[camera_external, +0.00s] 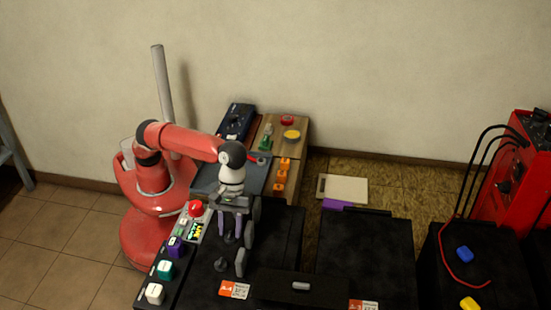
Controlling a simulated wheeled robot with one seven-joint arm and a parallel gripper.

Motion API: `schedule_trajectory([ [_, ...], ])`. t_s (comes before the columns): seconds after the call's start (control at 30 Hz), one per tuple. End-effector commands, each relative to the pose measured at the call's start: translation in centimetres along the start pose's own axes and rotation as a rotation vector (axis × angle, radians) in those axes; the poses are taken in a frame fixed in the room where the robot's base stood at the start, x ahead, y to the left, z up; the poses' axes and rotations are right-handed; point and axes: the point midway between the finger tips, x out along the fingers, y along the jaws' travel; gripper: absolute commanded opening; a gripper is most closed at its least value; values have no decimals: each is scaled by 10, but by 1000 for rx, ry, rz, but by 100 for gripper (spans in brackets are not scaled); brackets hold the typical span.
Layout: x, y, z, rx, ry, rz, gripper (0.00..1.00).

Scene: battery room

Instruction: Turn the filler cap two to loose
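My gripper (235,238) points down over the black battery (205,291) at the centre left. Its two grey fingers stand apart, with a gap between them. Several dark, upright filler caps show on the battery top. One cap (220,264) is just below and left of the fingertips, and another (240,264) is below and right of them. A dark form between the fingers may be a further cap; I cannot tell whether the fingers touch it. No cap number is readable, so I cannot tell which is cap two or how it is turned.
A strip with white (154,293), teal (164,270) and purple (175,246) knobs and a red button (196,208) runs along the battery's left. A wooden board (268,150) with buttons stands behind. More black batteries (364,255) and a red cabled machine (512,180) are right.

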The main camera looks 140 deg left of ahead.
Motion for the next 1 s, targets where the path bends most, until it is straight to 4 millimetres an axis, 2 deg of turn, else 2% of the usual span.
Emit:
schedule_trajectory([
  [0.13, 0, 0, 0, 0, 0, 0, 29],
  [0.37, 0, 0, 0, -1, -1, 0, 0],
  [0.77, 0, -1, 1, -36, -1, 15, 0],
  [1.0, -1, -2, 1, -163, -2, 68, 0],
])
